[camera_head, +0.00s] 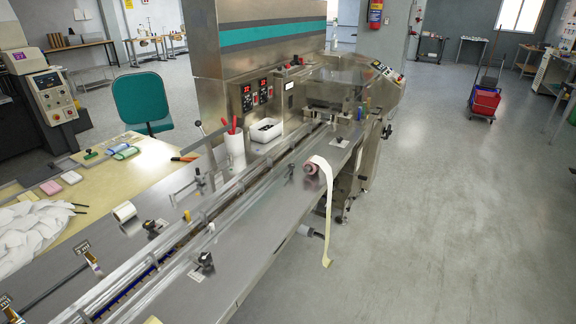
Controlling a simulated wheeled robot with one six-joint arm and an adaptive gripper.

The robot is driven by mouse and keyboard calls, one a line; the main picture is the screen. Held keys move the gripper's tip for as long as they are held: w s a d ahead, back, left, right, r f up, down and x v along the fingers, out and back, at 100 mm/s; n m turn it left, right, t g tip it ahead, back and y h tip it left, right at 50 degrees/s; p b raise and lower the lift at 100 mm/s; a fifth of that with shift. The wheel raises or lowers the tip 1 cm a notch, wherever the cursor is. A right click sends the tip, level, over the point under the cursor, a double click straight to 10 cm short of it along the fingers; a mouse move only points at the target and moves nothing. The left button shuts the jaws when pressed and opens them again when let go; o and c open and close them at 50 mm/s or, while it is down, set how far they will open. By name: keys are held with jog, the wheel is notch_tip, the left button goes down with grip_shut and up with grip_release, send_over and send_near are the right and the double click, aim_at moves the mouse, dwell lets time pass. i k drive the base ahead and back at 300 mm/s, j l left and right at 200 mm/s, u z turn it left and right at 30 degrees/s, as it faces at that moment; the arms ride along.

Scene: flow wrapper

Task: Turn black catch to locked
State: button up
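The flow wrapper (258,262) runs from the lower left to the middle of the picture. Several small black fittings sit on it. One black knob on a pale plate (205,261) is on the near deck. A similar black knob (151,227) is across the rails to its left, and another (341,141) is further along the deck. Dark fittings (386,131) also show on the machine's right end. I cannot tell which of these is the black catch, or how it is turned. My gripper is not in view.
A roll (310,168) on the deck trails a pale strip (327,225) over the edge toward the floor. A white container with red-handled tools (234,150) and a white bin (266,131) stand behind the rails. A teal chair (141,100) is behind. The right floor is open.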

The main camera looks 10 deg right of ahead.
aim_at(290, 167)
jog(key=i+l+u, duration=0.1)
jog(key=l, duration=0.3)
jog(key=i+l+u, duration=0.15)
jog(key=l, duration=0.25)
jog(key=i+l+u, duration=0.1)
jog(key=l, duration=0.35)
jog(key=i+l+u, duration=0.15)
jog(key=l, duration=0.3)
jog(key=i+l+u, duration=0.1)
jog(key=l, duration=0.35)
